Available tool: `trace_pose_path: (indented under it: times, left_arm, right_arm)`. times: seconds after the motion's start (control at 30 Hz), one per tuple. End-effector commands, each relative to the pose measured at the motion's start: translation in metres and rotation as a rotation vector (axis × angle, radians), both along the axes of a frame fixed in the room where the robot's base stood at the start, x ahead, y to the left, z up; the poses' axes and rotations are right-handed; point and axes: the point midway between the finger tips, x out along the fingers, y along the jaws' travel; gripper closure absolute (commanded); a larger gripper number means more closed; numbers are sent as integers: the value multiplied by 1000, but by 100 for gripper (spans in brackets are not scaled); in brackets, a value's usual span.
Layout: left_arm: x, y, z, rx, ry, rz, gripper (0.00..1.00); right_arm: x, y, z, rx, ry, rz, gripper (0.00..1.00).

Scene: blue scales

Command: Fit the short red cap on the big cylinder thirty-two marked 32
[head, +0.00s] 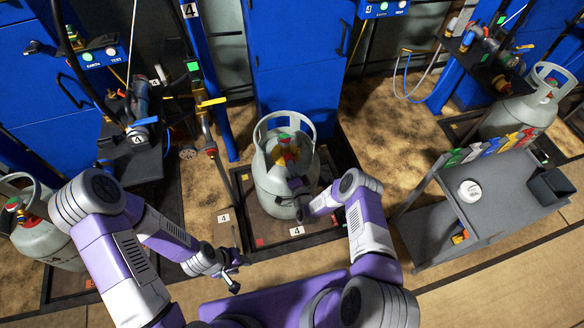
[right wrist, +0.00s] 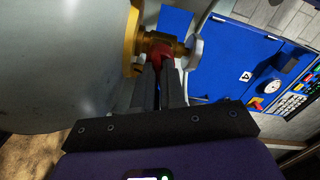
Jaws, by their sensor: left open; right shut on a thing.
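A big grey cylinder (head: 275,190) with a collar handle stands upright on the middle scale marked 4 (head: 262,236). No 32 is readable on it. Its brass valve (right wrist: 158,42) shows in the right wrist view. My right gripper (right wrist: 163,72) is shut on a small red cap (right wrist: 163,56), which is right at the valve. I cannot tell whether the cap is seated on the outlet. In the head view my right gripper (head: 295,175) reaches the cylinder's valve side, partly hiding the cap. My left gripper (head: 238,275) is open and empty, low in front of the scale.
A grey cart (head: 480,215) with a white round item (head: 470,191) and coloured pieces stands right. Other cylinders stand at far left (head: 45,235) and far right (head: 520,112). Blue cabinets (head: 300,60) and a filling stand with hoses (head: 135,150) are behind. Floor left of the cart is clear.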

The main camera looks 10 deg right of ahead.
Motion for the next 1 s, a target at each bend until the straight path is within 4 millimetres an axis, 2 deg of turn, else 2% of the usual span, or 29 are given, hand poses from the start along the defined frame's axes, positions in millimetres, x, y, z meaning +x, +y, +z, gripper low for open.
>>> trace_pose_path:
  times: [0.2, 0.23, 0.4, 0.43, 0.77, 1.0]
  left_arm:
    - [0, 0, 0, 0, 0, 0, 57]
    - [0, 0, 0, 0, 0, 0, 57]
    - [0, 0, 0, 0, 0, 0, 57]
    - [0, 0, 0, 0, 0, 0, 57]
    - [0, 0, 2, 0, 0, 0, 57]
    - [0, 0, 18, 0, 0, 0, 57]
  right_arm:
    - [-1, 0, -1, 39, 3, -1, 100]
    - [-1, 0, -1, 39, 3, -1, 88]
    - [-1, 0, -1, 36, 3, -1, 62]
    - [-1, 0, -1, 36, 3, -1, 60]
    - [-5, 0, 0, 34, 4, 0, 60]
    - [-42, -1, 1, 36, 7, 0, 60]
